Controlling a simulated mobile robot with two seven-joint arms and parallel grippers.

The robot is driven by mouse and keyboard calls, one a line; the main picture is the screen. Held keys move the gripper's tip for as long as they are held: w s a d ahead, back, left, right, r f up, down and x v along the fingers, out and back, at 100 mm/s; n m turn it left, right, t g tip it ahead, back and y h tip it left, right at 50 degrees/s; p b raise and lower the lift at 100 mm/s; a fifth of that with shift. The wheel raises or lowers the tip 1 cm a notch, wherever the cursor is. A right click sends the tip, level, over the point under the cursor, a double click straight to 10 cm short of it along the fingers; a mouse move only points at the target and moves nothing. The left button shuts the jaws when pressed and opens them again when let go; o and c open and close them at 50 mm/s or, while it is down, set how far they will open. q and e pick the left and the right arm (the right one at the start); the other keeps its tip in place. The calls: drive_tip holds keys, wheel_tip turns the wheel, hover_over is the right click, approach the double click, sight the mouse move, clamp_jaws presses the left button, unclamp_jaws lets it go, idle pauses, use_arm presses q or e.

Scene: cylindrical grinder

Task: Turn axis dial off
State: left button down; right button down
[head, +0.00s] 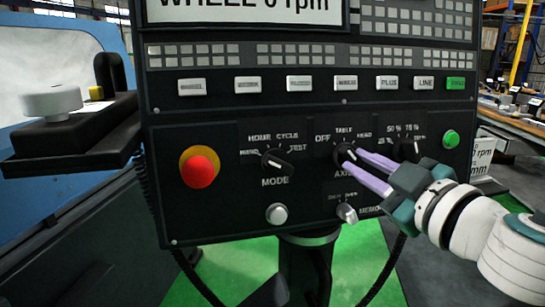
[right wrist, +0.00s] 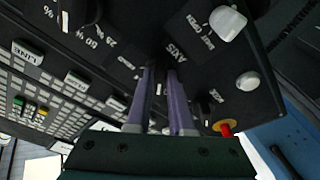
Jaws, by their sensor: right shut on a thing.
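The axis dial (head: 342,153) is a small black knob on the dark control panel, above the AXIS label and with OFF printed to its upper left and TABLE above it. My right gripper (head: 352,157) reaches in from the right, and its two purple fingers are shut on the axis dial. The fingertips cover part of the knob, so its exact setting is hard to read. In the right wrist view the fingers (right wrist: 162,75) run up to the panel near the AXIS label, and the dial is hidden at their tips. My left gripper is not in view.
The MODE dial (head: 275,160) and red emergency button (head: 199,170) are to the left. Another dial (head: 408,149) and a green button (head: 450,139) are close to the right gripper. A silver knob (head: 347,213) is below. Push buttons (head: 345,83) line the panel above.

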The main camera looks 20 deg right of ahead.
drive_tip(key=c, duration=0.8)
unclamp_jaws()
drive_tip(key=s+b, duration=0.2)
drive_tip(key=s, duration=0.8)
drive_tip(key=shift+a+r, duration=0.15)
